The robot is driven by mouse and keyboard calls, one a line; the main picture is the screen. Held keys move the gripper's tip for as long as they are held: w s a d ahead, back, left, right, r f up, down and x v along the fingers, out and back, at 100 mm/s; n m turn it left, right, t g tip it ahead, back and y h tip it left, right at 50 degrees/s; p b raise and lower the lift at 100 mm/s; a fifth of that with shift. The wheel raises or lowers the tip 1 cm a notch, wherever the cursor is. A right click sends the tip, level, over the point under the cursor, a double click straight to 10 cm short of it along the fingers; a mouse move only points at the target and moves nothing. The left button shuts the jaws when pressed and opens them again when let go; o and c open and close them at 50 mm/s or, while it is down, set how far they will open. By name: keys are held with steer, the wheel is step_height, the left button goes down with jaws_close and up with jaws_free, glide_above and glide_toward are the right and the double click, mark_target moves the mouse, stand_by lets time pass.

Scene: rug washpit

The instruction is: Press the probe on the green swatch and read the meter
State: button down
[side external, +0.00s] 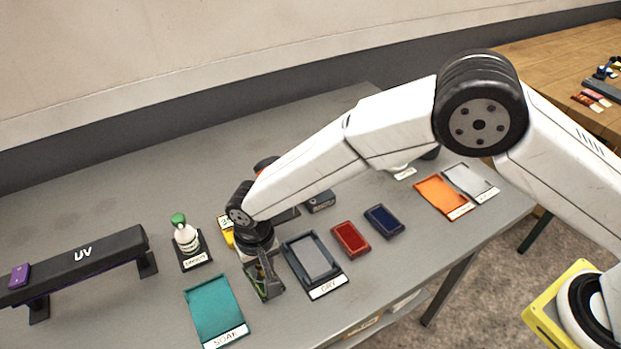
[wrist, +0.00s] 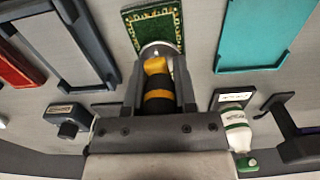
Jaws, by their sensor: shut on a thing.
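My gripper (wrist: 159,84) is shut on a yellow-and-black probe (wrist: 158,66). The probe's pale round end overlaps the lower part of the green swatch (wrist: 152,26), which has a patterned border, in the wrist view. I cannot tell whether the end is touching it. In the side view my gripper (side external: 262,272) points down over the swatch, mostly covering it. A yellow device (side external: 226,229), perhaps the meter, shows partly behind my wrist; its reading is not legible.
A red pad (side external: 351,239) and a blue pad (side external: 384,221) lie farther right. A white bottle (side external: 186,237) and a UV bar (side external: 85,262) stand left.

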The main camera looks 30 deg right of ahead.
steer(key=shift+f, duration=0.45)
stand_by(1.1)
steer(key=shift+r, duration=3.5)
steer(key=d+r, duration=0.2)
steer(key=d, duration=1.5)
steer(key=s+d+r, duration=0.1)
steer(key=d+r, duration=0.1)
steer(key=d, duration=1.6)
steer(key=shift+s+d+r, duration=0.3)
steer(key=shift+r, duration=0.05)
steer(key=shift+a, duration=0.15)
